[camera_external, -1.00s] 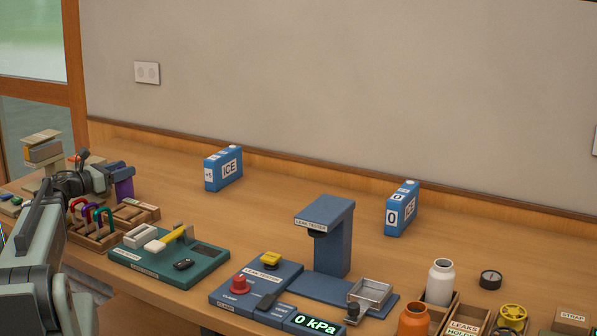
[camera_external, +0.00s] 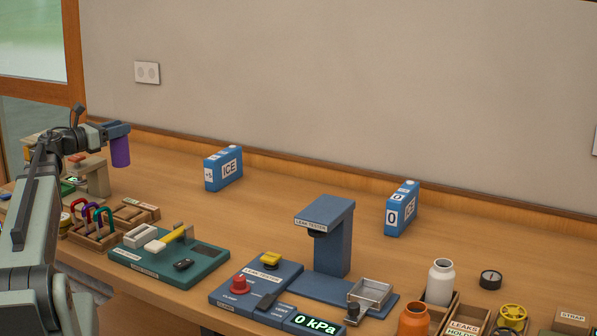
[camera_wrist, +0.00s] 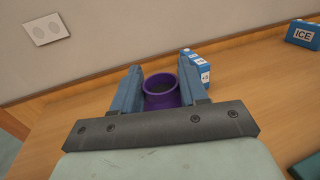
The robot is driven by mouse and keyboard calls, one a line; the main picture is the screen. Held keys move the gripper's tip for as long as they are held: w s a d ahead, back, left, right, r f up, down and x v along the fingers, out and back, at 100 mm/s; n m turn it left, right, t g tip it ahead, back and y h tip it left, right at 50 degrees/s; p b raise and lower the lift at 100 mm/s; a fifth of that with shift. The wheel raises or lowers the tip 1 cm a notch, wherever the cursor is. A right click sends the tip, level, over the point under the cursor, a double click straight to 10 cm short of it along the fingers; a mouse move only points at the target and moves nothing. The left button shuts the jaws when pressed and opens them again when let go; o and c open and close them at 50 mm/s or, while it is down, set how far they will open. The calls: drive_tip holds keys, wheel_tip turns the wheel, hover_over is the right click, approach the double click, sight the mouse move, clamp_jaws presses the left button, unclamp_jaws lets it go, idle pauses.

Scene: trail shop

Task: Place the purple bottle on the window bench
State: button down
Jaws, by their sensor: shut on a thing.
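The purple bottle (camera_external: 120,151) hangs upright from my gripper (camera_external: 118,132) at the left of the external view, above the bench top. In the wrist view, my gripper (camera_wrist: 161,90) has its two blue fingers on either side of the purple bottle (camera_wrist: 162,99), whose open round mouth faces the camera. The gripper is shut on the bottle. I cannot tell which part of the scene is the window bench; a window (camera_external: 30,45) shows at the far left, and what lies below it is mostly hidden by my arm.
Blue ICE packs stand on the wooden bench (camera_external: 290,185), one (camera_external: 223,168) at the back and one (camera_external: 402,208) further right. A tray of coloured clips (camera_external: 95,225), a green board (camera_external: 168,256) and a leak tester (camera_external: 325,235) line the front. Bare wood lies behind them.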

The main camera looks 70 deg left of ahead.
drive_tip(key=shift+r, duration=2.9)
drive_tip(key=shift+r, duration=0.45)
wheel_tip(320, 180, up, 4)
drive_tip(key=w+d+m+t+h, duration=0.1)
drive_tip(key=w+d+m+h, duration=0.3)
drive_tip(key=w, duration=0.8)
drive_tip(key=w+d+n+t+h, duration=0.1)
drive_tip(key=w+d, duration=0.5)
drive_tip(key=w, duration=0.5)
drive_tip(key=w+d+m+h, duration=0.4)
drive_tip(key=w+d+h, duration=0.2)
drive_tip(key=w+d, duration=1.45)
drive_tip(key=w+d+m+g+h, duration=0.1)
drive_tip(key=w+d+m+h, duration=0.2)
drive_tip(key=d, duration=1.1)
drive_tip(key=w+d+m+g+h, duration=0.1)
drive_tip(key=w+d+h, duration=0.25)
drive_tip(key=d, duration=1.15)
drive_tip(key=w+d+m+g+h, duration=0.15)
drive_tip(key=w+d, duration=0.25)
drive_tip(key=d, duration=1)
drive_tip(key=shift+m+h, duration=0.4)
drive_tip(key=shift+m, duration=0.05)
drive_tip(key=f, duration=2.1)
drive_tip(key=shift+w+d, duration=0.15)
drive_tip(key=shift+d, duration=0.05)
